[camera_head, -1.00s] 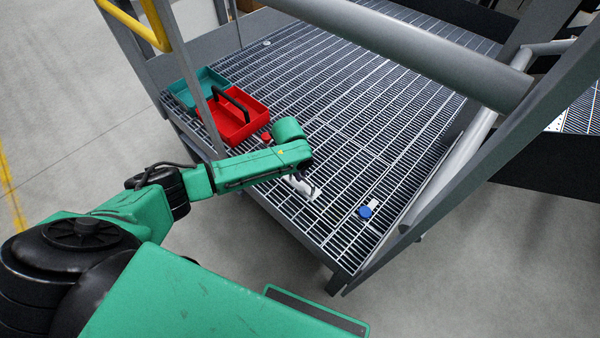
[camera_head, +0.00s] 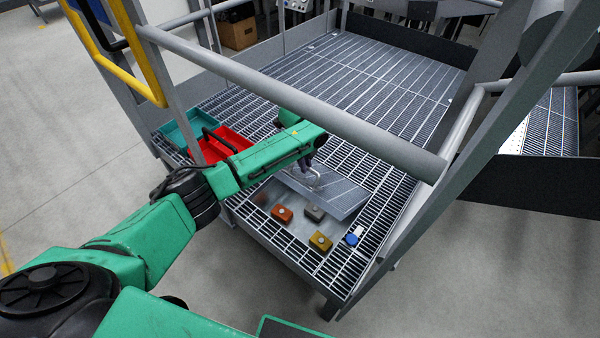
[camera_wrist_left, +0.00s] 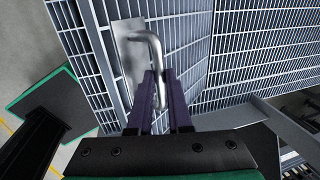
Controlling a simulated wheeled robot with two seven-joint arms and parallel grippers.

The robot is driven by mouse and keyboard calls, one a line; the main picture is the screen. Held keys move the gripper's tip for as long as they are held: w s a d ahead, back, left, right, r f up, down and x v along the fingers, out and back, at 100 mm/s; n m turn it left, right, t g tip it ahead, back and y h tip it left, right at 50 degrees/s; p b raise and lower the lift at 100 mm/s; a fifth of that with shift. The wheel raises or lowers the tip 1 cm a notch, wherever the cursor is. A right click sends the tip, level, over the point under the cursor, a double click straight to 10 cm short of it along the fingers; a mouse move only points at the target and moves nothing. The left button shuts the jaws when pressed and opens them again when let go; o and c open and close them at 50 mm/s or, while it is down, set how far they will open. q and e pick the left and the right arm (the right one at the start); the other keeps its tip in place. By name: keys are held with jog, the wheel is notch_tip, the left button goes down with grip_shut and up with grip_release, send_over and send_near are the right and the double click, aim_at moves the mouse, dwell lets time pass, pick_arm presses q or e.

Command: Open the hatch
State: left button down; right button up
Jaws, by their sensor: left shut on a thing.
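My right gripper is not in view.
A red tray (camera_head: 214,152) and teal tray (camera_head: 184,131) stand left. A grey rail (camera_head: 290,98) crosses above.

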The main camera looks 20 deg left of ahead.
pick_arm(q)
jog(key=shift+w+d, duration=0.15)
jog(key=shift+d, duration=0.05)
jog(key=c, duration=1)
grip_release()
jog(key=shift+o, duration=0.8)
jog(key=shift+w+f, duration=0.25)
jog(key=shift+s+a+r, duration=0.1)
jog(key=shift+r, duration=0.05)
jog(key=shift+r, duration=0.2)
jog(key=p+v, duration=0.1)
jog(key=v, duration=1.3)
